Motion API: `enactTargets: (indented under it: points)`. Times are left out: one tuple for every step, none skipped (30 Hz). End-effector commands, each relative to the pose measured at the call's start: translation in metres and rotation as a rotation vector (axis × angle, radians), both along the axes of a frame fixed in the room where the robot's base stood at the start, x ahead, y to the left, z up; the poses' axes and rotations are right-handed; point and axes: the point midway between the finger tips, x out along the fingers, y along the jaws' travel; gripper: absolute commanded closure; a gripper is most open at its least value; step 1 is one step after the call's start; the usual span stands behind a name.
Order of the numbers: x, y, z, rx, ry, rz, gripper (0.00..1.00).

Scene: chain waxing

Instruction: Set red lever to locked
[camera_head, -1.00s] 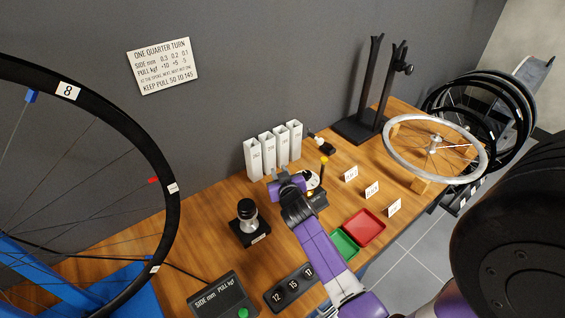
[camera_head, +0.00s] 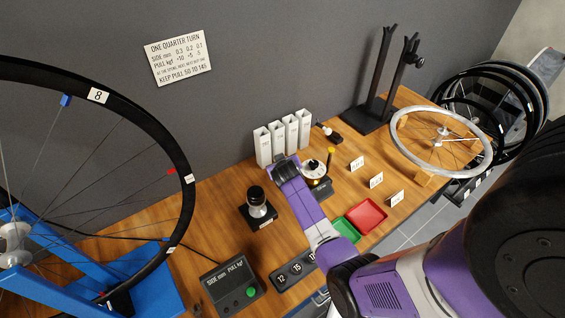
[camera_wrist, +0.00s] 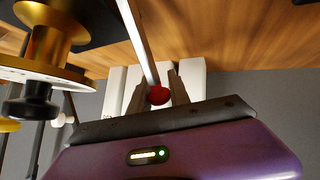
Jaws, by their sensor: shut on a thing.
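The red lever shows in the wrist view as a thin silver rod with a round red knob (camera_wrist: 158,95) at its end. My gripper (camera_wrist: 157,86) has its two fingers around the knob, one on each side. The rod runs up from the knob, out of the picture. Beside it at the left is a dial device with a white disc (camera_wrist: 40,73), a gold spool and a black knob. In the head view my gripper (camera_head: 284,164) is between the white bins and the dial device (camera_head: 314,169), and it hides the lever. I cannot read any locked mark.
White upright bins (camera_head: 281,138) stand just behind my gripper. A black-and-silver gauge (camera_head: 257,206) stands to the left. Red (camera_head: 366,215) and green (camera_head: 345,231) trays lie to the right front. A blue stand with a large wheel (camera_head: 183,150) fills the left.

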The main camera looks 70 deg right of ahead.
Motion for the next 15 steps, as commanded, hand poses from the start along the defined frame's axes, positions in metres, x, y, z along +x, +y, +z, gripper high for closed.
enactTargets:
  points:
    - [-0.0015, 0.0028, -0.0058, 0.007, 0.006, 0.001, 1.00]
    - [-0.0016, 0.0029, -0.0061, 0.008, 0.007, 0.001, 1.00]
    - [-0.0018, 0.0029, -0.0064, 0.008, 0.007, 0.001, 1.00]
    - [-0.0018, 0.0030, -0.0067, 0.009, 0.007, 0.001, 1.00]
    - [-0.0020, 0.0031, -0.0069, 0.009, 0.007, 0.001, 1.00]
    - [-0.0022, 0.0032, -0.0071, 0.010, 0.008, 0.000, 1.00]
    - [-0.0022, 0.0032, -0.0073, 0.010, 0.008, 0.000, 1.00]
    - [-0.0023, 0.0034, -0.0075, 0.010, 0.008, 0.001, 1.00]
    - [-0.0025, 0.0034, -0.0079, 0.011, 0.008, 0.001, 1.00]
    - [-0.0025, 0.0036, -0.0080, 0.011, 0.008, 0.001, 1.00]
    - [-0.0027, 0.0037, -0.0082, 0.012, 0.009, 0.000, 1.00]
    - [-0.0027, 0.0038, -0.0085, 0.012, 0.009, 0.000, 0.73]
    - [-0.0028, 0.0038, -0.0086, 0.012, 0.009, 0.000, 0.67]
    - [-0.0025, 0.0036, -0.0083, 0.012, 0.009, 0.000, 0.62]
    - [-0.0022, 0.0033, -0.0076, 0.010, 0.008, 0.000, 0.58]
